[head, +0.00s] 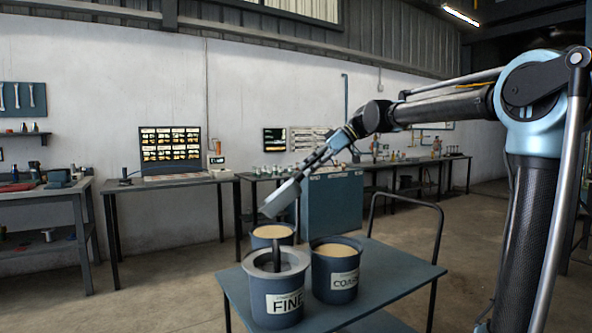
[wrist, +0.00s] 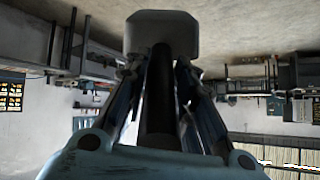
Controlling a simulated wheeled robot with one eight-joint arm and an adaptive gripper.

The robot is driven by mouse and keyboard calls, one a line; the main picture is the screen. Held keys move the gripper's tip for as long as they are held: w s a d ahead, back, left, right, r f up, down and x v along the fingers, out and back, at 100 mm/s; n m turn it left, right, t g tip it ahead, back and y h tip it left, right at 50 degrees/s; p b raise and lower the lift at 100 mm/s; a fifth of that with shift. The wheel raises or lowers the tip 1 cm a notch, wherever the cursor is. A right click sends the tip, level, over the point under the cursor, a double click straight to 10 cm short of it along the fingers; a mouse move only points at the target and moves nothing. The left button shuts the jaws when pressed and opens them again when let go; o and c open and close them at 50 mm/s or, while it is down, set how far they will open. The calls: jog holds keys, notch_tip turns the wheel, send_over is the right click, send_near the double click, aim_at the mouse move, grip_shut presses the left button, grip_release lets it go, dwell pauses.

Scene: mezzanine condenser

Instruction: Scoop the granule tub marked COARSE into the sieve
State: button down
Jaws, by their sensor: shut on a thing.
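My gripper (head: 322,160) is shut on the dark handle of a scoop-like tool with a grey, blocky head (head: 282,198). The tool is tilted down to the left above the tubs. In the wrist view, the handle (wrist: 158,105) runs between my fingers (wrist: 157,75) to the grey head (wrist: 161,34); its inside is hidden. The COARSE tub (head: 344,281), dark blue with tan granules, stands at the right on the cart. The FINE tub (head: 285,303) stands in front left, with a wide grey ring at its top and a dark upright piece inside. I cannot tell which thing is the sieve.
A third tub (head: 273,231) with tan contents stands behind the FINE tub; its label is not visible. All three stand on a blue cart (head: 395,279) with a dark rail (head: 440,235). The cart's right side is bare. Benches line the wall behind.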

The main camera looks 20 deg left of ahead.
jog(key=shift+s+a, duration=0.2)
jog(key=shift+a, duration=0.1)
jog(key=w+d+f+g+y, duration=0.2)
jog(key=d+f+y, duration=0.4)
jog(key=f, duration=0.4)
jog(key=shift+g+y, duration=0.3)
jog(key=shift+y, duration=0.5)
dwell(0.3)
jog(key=shift+w, duration=0.1)
